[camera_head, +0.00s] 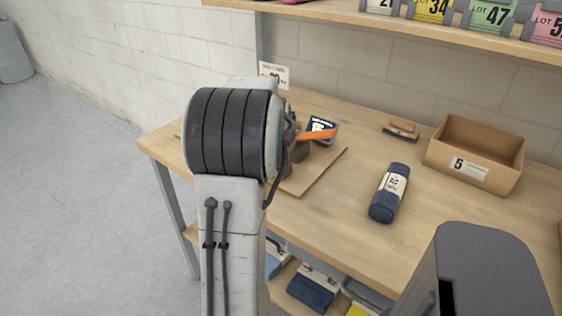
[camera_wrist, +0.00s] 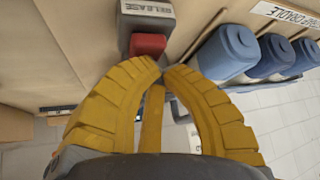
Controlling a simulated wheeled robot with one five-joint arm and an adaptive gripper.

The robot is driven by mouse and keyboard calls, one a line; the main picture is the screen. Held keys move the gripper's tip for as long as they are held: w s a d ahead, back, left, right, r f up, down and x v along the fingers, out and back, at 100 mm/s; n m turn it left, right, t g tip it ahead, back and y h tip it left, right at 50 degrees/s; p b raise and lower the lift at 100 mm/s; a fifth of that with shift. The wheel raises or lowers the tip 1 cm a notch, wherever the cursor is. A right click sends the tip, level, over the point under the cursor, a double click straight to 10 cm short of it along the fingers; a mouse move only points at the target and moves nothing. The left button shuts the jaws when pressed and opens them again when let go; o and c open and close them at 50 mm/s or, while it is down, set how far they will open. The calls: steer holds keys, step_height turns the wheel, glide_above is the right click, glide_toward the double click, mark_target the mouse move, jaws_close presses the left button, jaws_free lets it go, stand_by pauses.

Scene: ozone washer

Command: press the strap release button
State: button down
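The release button is a red block (camera_wrist: 148,44) on a grey housing (camera_wrist: 147,12) marked "RELEASE", at the top of the wrist view. My gripper (camera_wrist: 162,68) has two yellow ribbed fingers whose tips meet just below the button in that picture. The fingers are shut with nothing visible between the tips. Whether they touch the button I cannot tell. A yellow strip (camera_wrist: 151,118) shows between the fingers. In the head view my arm hides the button and most of the gripper.
Blue rolls (camera_wrist: 228,52) sit right of the button, near a cradle sign (camera_wrist: 286,14). On the wooden table (camera_head: 340,215) lie a dark blue roll (camera_head: 390,192), a small wooden block (camera_head: 402,128) and an open cardboard box (camera_head: 475,155). A shelf (camera_head: 400,24) hangs above.

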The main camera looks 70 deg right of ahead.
steer(key=shift+f+b, duration=0.4)
steer(key=shift+f, duration=0.15)
stand_by(0.4)
steer(key=shift+r, duration=0.15)
steer(key=shift+r+p, duration=0.75)
steer(key=shift+r, duration=0.2)
steer(key=shift+r, duration=0.15)
steer(key=shift+r+p, duration=1.85)
steer(key=shift+r, duration=0.55)
